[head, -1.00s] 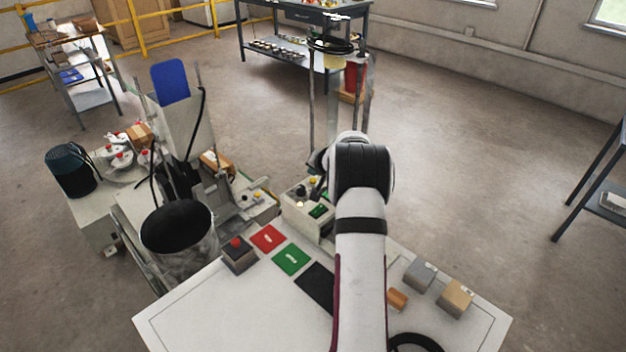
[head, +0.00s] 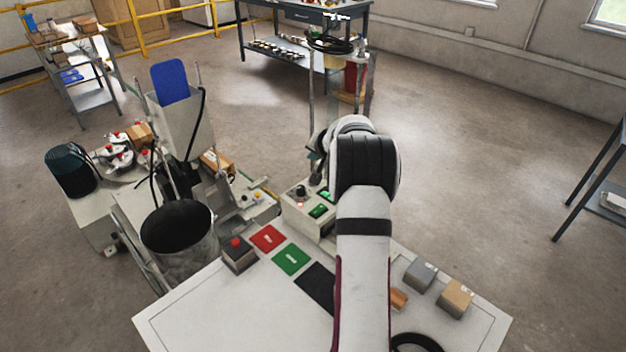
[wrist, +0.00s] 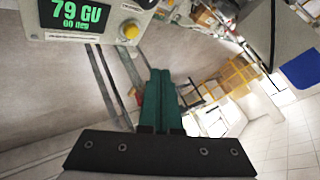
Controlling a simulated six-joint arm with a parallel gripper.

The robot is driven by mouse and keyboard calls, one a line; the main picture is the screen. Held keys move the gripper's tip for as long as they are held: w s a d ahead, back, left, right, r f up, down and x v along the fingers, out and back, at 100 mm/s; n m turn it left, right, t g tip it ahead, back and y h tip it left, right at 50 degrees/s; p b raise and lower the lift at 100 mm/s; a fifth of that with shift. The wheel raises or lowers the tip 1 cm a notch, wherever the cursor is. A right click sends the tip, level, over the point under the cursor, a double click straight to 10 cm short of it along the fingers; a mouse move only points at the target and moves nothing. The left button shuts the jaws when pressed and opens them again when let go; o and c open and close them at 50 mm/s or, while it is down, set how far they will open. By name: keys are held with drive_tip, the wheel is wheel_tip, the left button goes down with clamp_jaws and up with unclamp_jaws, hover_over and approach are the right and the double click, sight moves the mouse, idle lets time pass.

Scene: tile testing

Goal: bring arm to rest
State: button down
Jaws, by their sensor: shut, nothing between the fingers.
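My arm (head: 362,240) reaches up from the white table's front and bends over near the control box. My gripper is mostly hidden behind my own arm in the head view. In the wrist view my gripper (wrist: 160,72) shows its two green fingers pressed together, with nothing between them. The control box (head: 304,214) stands at the table's back edge.
The white table (head: 220,315) bears a red tile (head: 268,238), a green tile (head: 291,260), a black pad (head: 316,287), a red-button box (head: 238,254), a grey block (head: 420,274) and a tan block (head: 456,298). A dark-mouthed bucket (head: 180,245) and machine stand left. Open floor lies right.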

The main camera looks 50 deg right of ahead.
idle(0.4)
drive_tip(key=s+a+r+n+g+y, duration=0.1)
drive_tip(key=a+r+n+y, duration=0.15)
drive_tip(key=a, duration=0.85)
drive_tip(key=a+r+n+y, duration=0.15)
drive_tip(key=a+r, duration=0.25)
drive_tip(key=a, duration=0.7)
drive_tip(key=s+a+r+n+g+y, duration=0.1)
drive_tip(key=s+a, duration=0.4)
drive_tip(key=a, duration=0.2)
drive_tip(key=s+a+r+n+g+y, duration=0.15)
drive_tip(key=s+a, duration=0.25)
drive_tip(key=a, duration=0.4)
drive_tip(key=s+a+f+g, duration=0.1)
drive_tip(key=s+a, duration=0.2)
drive_tip(key=s, duration=0.5)
drive_tip(key=s+a+f+n+g, duration=0.1)
drive_tip(key=s+a+f+g, duration=0.1)
drive_tip(key=s, duration=0.6)
drive_tip(key=s+a+f+g, duration=0.1)
drive_tip(key=s+a, duration=0.3)
drive_tip(key=s, duration=0.4)
drive_tip(key=shift+s+f+n+g+h, duration=0.2)
drive_tip(key=shift+f+n+g+h, duration=0.15)
drive_tip(key=shift+g+h, duration=0.15)
